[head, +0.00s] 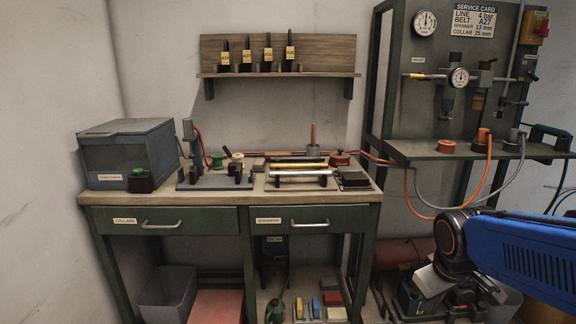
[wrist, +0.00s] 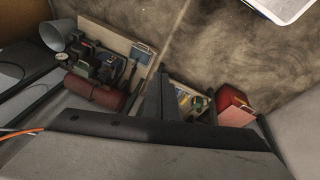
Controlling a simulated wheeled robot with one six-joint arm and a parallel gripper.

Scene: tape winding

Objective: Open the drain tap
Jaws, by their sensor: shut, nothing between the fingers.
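I cannot make out the drain tap for certain in either view. A red tank (wrist: 97,91) with a gauge and dark fittings lies on a board in the wrist view, at the upper left. The tank (head: 402,254) also shows in the head view, low behind my arm and partly hidden. My gripper (wrist: 160,80) shows in the wrist view as dark fingers, shut and empty, to the right of the tank and apart from it in the picture. In the head view my arm reaches in from the right, and the fingertips cannot be made out.
A workbench (head: 230,197) with two drawers stands at the left. A green panel (head: 400,110) with gauges and valves stands at the right, above a shelf (head: 470,151). Hoses hang below that shelf. A red box (wrist: 235,107) lies right of the fingers; floor (wrist: 215,50) beyond is clear.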

